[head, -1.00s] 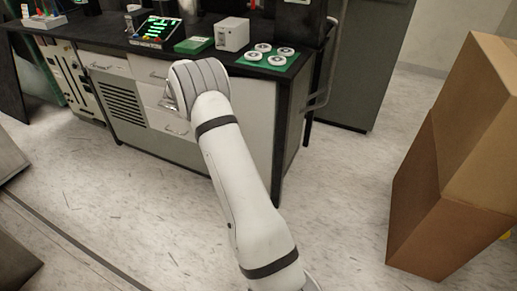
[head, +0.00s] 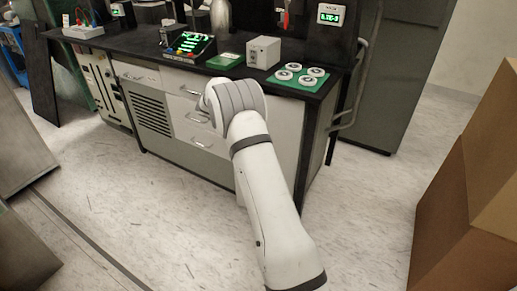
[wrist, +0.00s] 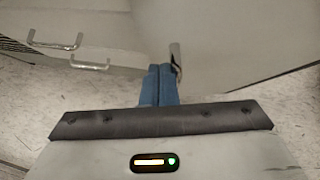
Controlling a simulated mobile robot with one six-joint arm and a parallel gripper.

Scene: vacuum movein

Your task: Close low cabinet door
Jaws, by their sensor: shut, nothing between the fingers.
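The low cabinet door is a pale flat panel (wrist: 235,45) at the right of the wrist view, with an upright metal handle (wrist: 177,60) near its left edge. It appears to stand at an angle to the drawer fronts, but how far it is open is unclear. In the head view the pale panel (head: 282,128) shows right of my arm, which hides part of it. My gripper (wrist: 161,70) has blue fingers, shut and empty, just left of the handle; I cannot tell whether they touch the door. In the head view the fingers are hidden behind my wrist.
Drawers with metal handles (wrist: 90,64) lie left of the door. The black worktop (head: 225,71) above carries a green tray (head: 300,79) with white discs and several devices. Cardboard boxes (head: 455,205) stand at the right. The pale floor (head: 360,220) between is clear.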

